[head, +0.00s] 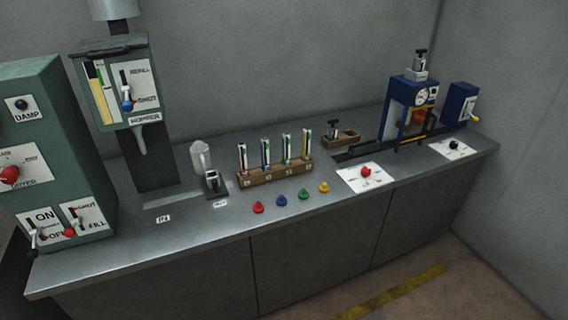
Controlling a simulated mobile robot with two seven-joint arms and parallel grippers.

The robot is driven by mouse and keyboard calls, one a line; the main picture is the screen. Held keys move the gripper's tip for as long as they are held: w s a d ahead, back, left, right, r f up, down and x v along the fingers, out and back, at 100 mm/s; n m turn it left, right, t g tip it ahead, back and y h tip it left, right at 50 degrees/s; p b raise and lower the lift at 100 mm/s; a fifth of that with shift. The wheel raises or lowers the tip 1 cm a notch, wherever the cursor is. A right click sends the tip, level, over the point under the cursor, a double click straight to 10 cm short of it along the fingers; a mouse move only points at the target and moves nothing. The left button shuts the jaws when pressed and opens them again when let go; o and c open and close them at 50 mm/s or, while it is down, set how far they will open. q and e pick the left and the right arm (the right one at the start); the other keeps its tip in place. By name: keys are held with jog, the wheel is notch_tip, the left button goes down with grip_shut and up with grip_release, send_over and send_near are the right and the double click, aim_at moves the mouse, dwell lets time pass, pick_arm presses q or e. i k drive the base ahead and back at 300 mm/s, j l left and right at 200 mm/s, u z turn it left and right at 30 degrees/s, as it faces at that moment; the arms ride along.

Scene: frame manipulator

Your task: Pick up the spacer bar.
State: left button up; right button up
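I cannot single out the spacer bar with certainty. A dark, long, low strip (358,153) lies on the counter and runs to the foot of the blue press frame (399,110). A wooden tray (350,138) behind it holds a small metal piece with a black handle (334,128). A similar grey block with a black handle (417,73) sits on top of the press. Another grey block with a dark top (213,183) stands at the counter's middle left. Neither of my grippers is in view.
The grey counter (300,214) carries a wooden rack (275,174) of several tubes, several coloured knobs, a clear jug (200,157) and white lever panels. Green machines (50,150) stand at the left, a blue lever box (460,103) at the right. The counter's front strip is mostly clear.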

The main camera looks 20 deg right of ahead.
aim_at(264, 141)
jog(key=i+l+u, duration=0.3)
jog(key=l, duration=0.25)
jog(key=i+l+u, duration=0.15)
jog(key=l, duration=0.2)
jog(key=i+l+u, duration=0.2)
jog(key=k+l, duration=0.05)
jog(key=l, duration=0.05)
